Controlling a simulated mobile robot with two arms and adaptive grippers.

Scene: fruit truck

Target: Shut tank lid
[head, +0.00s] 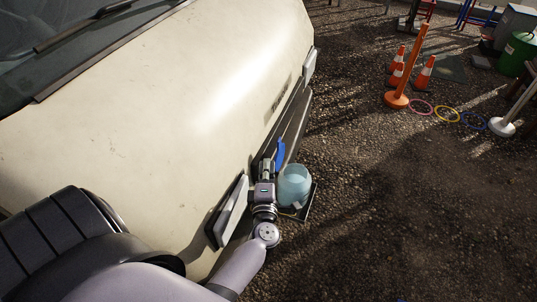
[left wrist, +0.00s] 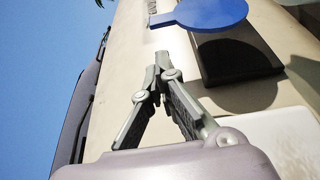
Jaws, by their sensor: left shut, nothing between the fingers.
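The blue tank lid (left wrist: 213,13) is a round disc with a narrow tab. In the left wrist view it stands out from the cream truck body, above a dark block (left wrist: 232,62) on the body. The lid also shows as a narrow blue shape (head: 280,154) at the truck's front in the head view. My left gripper (head: 267,168) is by the truck front, just below the lid in the picture. In the left wrist view its fingertips (left wrist: 162,62) are together, empty, below and left of the lid. I cannot tell whether they touch anything. My right gripper is not in view.
A light blue translucent bucket (head: 294,186) stands on a dark tray (head: 302,210) right beside my left gripper. The cream truck (head: 175,90) fills the left side. Cones (head: 424,72), poles and coloured rings (head: 446,114) are at the upper right. The gravel at lower right is clear.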

